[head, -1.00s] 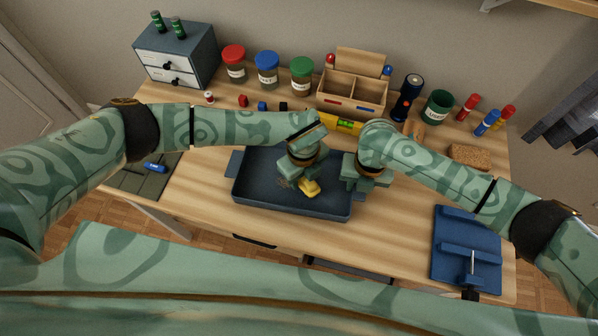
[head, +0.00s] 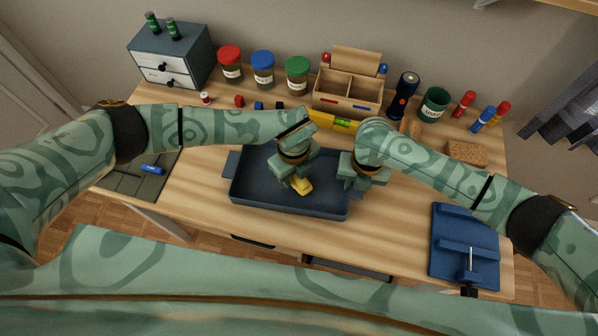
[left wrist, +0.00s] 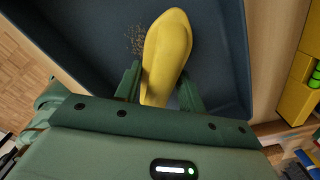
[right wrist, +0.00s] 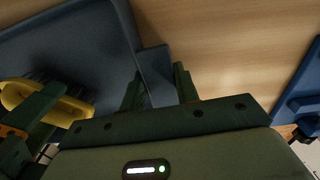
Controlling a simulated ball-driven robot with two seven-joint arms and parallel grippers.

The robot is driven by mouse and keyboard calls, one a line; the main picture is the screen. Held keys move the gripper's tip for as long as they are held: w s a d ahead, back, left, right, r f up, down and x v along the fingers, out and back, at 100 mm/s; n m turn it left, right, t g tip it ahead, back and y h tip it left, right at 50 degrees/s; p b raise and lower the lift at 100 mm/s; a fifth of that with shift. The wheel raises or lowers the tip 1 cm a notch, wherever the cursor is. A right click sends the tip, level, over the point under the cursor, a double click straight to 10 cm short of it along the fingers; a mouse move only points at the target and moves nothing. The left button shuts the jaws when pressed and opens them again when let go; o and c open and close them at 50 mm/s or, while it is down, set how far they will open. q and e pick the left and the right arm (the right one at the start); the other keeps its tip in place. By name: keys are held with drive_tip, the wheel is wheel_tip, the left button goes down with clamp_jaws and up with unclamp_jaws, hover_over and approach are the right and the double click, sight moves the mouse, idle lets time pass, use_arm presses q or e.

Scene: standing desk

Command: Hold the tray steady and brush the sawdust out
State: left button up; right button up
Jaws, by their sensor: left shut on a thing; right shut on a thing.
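The dark blue tray (head: 250,190) lies on the desk in front of me. My left gripper (head: 295,178) is over the tray and shut on the yellow brush (head: 302,187), which also fills the middle of the left wrist view (left wrist: 168,45). A small patch of brown sawdust (left wrist: 136,40) lies on the tray floor beside the brush; in the head view now I cannot make it out. My right gripper (head: 360,182) is at the tray's right end, shut on its side handle. That handle (right wrist: 157,72) shows between the fingers in the right wrist view.
A yellow level (head: 340,125) lies just behind the tray, with a wooden organizer (head: 345,103) behind it. Lidded jars (head: 263,70) and a grey drawer box (head: 172,55) stand at the back left. A blue vise-like fixture (head: 462,240) sits front right. Desk around the tray's front is clear.

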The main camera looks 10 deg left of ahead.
use_arm(q)
drive_tip(key=shift+a, duration=0.9)
drive_tip(key=shift+r, duration=4.2)
use_arm(e)
drive_tip(key=o, duration=1.2)
wheel_tip(320, 180, up, 12)
